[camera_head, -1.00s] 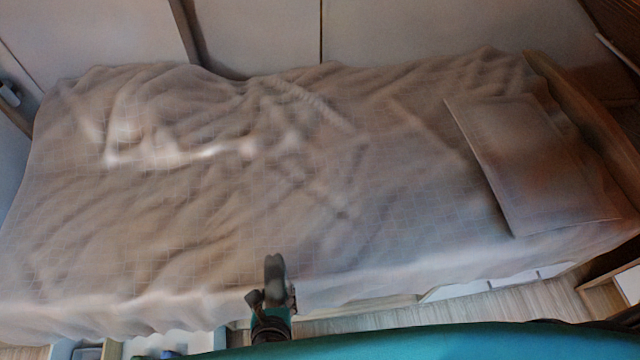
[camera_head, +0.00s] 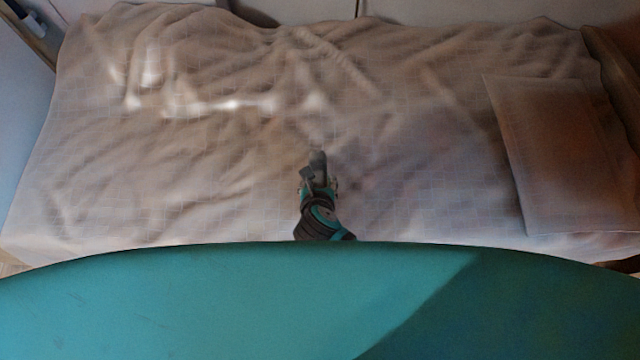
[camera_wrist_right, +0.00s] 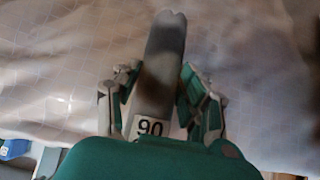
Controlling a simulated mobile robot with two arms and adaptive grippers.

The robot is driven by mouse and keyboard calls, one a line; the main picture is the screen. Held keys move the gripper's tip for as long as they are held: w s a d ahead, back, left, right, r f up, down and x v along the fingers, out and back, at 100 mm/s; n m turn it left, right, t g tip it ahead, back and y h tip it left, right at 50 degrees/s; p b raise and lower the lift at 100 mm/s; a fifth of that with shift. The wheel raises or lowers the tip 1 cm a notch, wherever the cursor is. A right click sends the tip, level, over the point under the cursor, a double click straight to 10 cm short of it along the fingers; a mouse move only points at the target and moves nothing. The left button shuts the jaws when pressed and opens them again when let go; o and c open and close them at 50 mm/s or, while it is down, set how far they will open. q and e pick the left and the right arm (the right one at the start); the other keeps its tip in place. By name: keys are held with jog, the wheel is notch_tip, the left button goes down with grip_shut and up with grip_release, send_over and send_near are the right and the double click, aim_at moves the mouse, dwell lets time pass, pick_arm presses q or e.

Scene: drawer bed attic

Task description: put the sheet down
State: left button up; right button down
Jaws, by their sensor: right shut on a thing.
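The sheet (camera_head: 200,180) is a pale, wrinkled, faintly checked cloth spread over the whole bed in the head view. Its folds are heaviest at the upper left. It also fills the background of the right wrist view (camera_wrist_right: 60,70). My right gripper (camera_head: 318,160) is over the middle of the bed, near its front side, pointing toward the back. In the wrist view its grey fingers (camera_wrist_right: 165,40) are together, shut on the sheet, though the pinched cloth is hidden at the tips. My left gripper is not in view.
A flat pillow (camera_head: 560,150) lies at the right end of the bed, beside the wooden headboard (camera_head: 615,70). A pale wall (camera_head: 450,8) runs along the back.

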jog(key=shift+w+d, duration=0.2)
jog(key=shift+w, duration=0.25)
jog(key=shift+f, duration=1.8)
jog(key=c, duration=0.7)
grip_release()
jog(key=shift+f, duration=0.1)
jog(key=p+v, duration=0.1)
jog(key=v, duration=1.1)
jog(key=shift+d, duration=0.1)
